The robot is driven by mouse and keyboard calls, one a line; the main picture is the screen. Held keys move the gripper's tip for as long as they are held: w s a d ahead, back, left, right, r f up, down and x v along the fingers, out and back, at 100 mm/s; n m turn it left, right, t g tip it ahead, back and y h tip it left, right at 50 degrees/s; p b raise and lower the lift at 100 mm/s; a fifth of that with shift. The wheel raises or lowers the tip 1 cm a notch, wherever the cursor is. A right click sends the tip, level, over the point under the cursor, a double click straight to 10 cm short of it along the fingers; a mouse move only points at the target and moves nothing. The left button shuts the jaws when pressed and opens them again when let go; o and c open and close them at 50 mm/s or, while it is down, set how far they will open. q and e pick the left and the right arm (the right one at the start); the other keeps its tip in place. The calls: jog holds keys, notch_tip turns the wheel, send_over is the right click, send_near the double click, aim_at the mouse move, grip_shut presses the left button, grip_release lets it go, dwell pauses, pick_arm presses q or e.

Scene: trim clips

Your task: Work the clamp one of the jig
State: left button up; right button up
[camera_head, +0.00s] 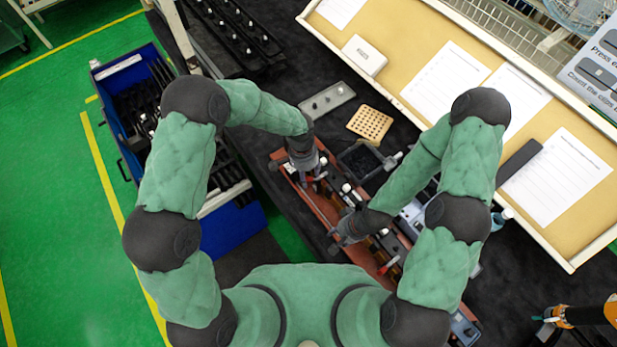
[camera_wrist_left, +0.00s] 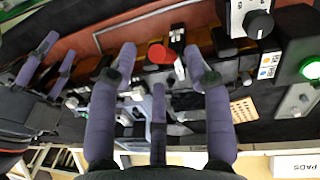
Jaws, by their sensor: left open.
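The jig (camera_head: 318,205) is a long red-brown base with black and white fixtures, running from upper left to lower right. My left gripper (camera_head: 313,176) is over its upper end, fingers open. In the left wrist view, a red-capped clamp handle (camera_wrist_left: 157,53) shows between and beyond the open purple fingers (camera_wrist_left: 157,75); I cannot tell whether they touch it. My right gripper (camera_head: 338,240) is low over the jig's middle; its spread fingers also show in the left wrist view (camera_wrist_left: 50,68). Another red handle (camera_head: 389,265) is lower right along the jig. Clamp labels are not readable.
A tan perforated block (camera_head: 370,124), a grey strip (camera_head: 327,101) and a dark bin (camera_head: 361,160) lie beside the jig. A box with a black knob (camera_wrist_left: 258,23) and a green light (camera_wrist_left: 311,69) are close in the left wrist view. A blue crate (camera_head: 128,75) stands left.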

aim_at(307, 179)
pick_arm(q)
jog(key=f, duration=0.3)
jog(key=shift+s, duration=0.25)
jog(key=shift+f, duration=0.25)
grip_shut()
